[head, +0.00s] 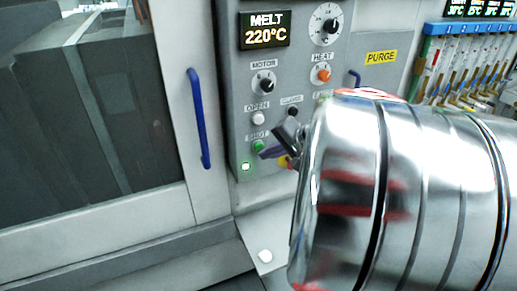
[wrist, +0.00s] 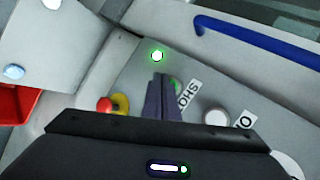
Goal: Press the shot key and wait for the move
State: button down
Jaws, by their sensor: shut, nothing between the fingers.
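The green shot key (head: 258,146) sits low on the grey control panel, under a label reading SHOT. My gripper (head: 264,153) is shut and empty, with its dark purple fingertips right at the key's lower edge. In the wrist view the closed fingertips (wrist: 162,77) overlap the green key (wrist: 176,85), which is mostly hidden beside and behind them. I cannot tell whether they touch or press it. A small green lamp (head: 246,167) is lit below the key; it also glows in the wrist view (wrist: 157,56).
A red button with a yellow collar (wrist: 113,104) is close beside my fingers. The white open key (head: 258,118) is above the shot key. A blue handle (head: 199,118) is on the door at left. The display (head: 265,30) reads MELT 220°C. My arm hides the panel's lower right.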

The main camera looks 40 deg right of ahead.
jog(key=shift+s, duration=0.15)
jog(key=s, duration=0.1)
jog(key=s+a, duration=0.1)
jog(key=s, duration=0.2)
jog(key=shift+s+a, duration=0.25)
jog(key=shift+s, duration=0.05)
dwell(0.5)
jog(key=shift+a, duration=0.1)
dwell(0.5)
